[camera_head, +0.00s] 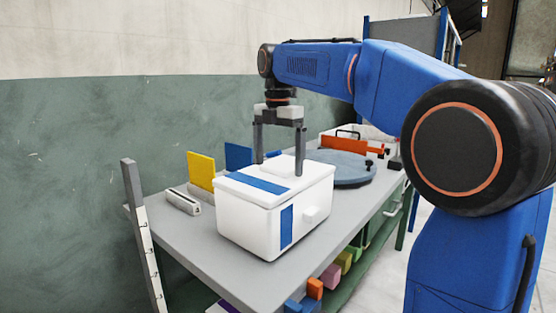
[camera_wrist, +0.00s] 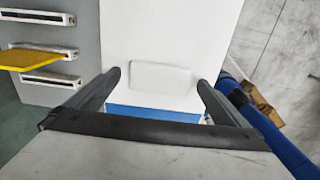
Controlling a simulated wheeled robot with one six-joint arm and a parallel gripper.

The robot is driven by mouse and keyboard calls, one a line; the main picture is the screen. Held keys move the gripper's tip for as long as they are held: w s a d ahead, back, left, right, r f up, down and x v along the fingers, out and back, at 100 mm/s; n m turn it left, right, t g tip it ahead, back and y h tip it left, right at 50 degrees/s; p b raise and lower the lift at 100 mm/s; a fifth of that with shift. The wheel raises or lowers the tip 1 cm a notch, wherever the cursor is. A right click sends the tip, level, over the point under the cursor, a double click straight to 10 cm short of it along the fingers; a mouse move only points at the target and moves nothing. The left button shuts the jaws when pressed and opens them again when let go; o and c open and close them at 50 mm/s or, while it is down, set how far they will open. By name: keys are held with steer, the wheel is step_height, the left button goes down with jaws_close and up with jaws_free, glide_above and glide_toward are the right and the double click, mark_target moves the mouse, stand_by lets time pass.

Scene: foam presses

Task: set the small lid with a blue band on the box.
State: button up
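The white box (camera_head: 250,228) stands on the grey table, with a blue patch on its side and a small white knob. The white lid with a blue band (camera_head: 257,183) lies on top of the box and looks level, its edge along the box's rim. In the wrist view the lid (camera_wrist: 200,40) fills the middle, with a pale raised grip (camera_wrist: 160,78) and the blue band beside it. My gripper (camera_head: 279,169) is just above the lid, its fingers on either side of the raised grip. The wrist view shows my gripper (camera_wrist: 160,80) open, with gaps between grip and fingers.
Slotted holders (camera_head: 183,201) with an upright yellow plate (camera_head: 201,171) and a blue plate (camera_head: 238,156) stand left of the box. A round grey disc (camera_head: 345,168) and an orange block (camera_head: 343,144) lie behind it. Coloured blocks (camera_head: 331,276) sit below the table's right edge.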

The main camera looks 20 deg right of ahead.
steer(key=shift+r, duration=0.1)
step_height(320, 180, up, 12)
stand_by(0.7)
